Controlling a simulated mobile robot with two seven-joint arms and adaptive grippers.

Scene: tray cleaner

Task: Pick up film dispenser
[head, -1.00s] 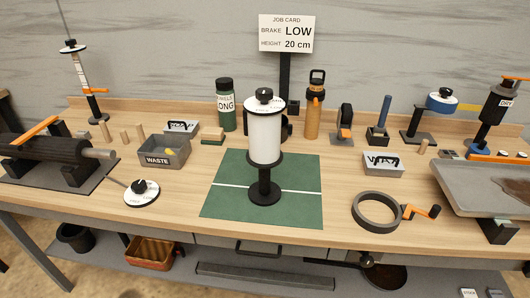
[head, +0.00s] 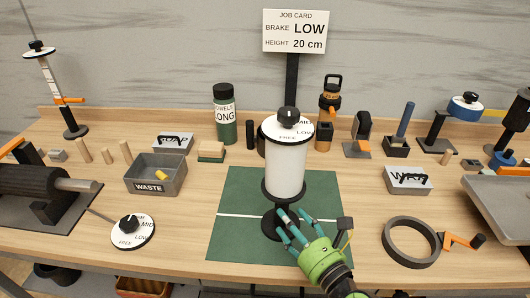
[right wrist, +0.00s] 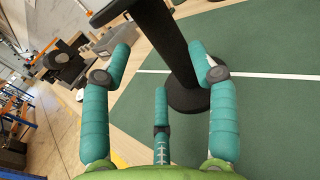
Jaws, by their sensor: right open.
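The film dispenser, a white roll (head: 285,170) on a black stand with a brake dial on top, stands upright on the green mat (head: 232,200). My right gripper (head: 292,222), green with teal fingers, is open beside the lower post, just above the base. In the right wrist view the black post (right wrist: 165,40) passes between the spread fingertips (right wrist: 160,62). I cannot tell whether a finger touches it. My left gripper is not in view.
A grey WASTE bin (head: 155,178) and a dial disc (head: 132,231) stand to the left. A dark ring (head: 410,242) with an orange crank lies to the right. A green bottle (head: 225,115) and the job card (head: 295,31) stand behind. The mat around the base is clear.

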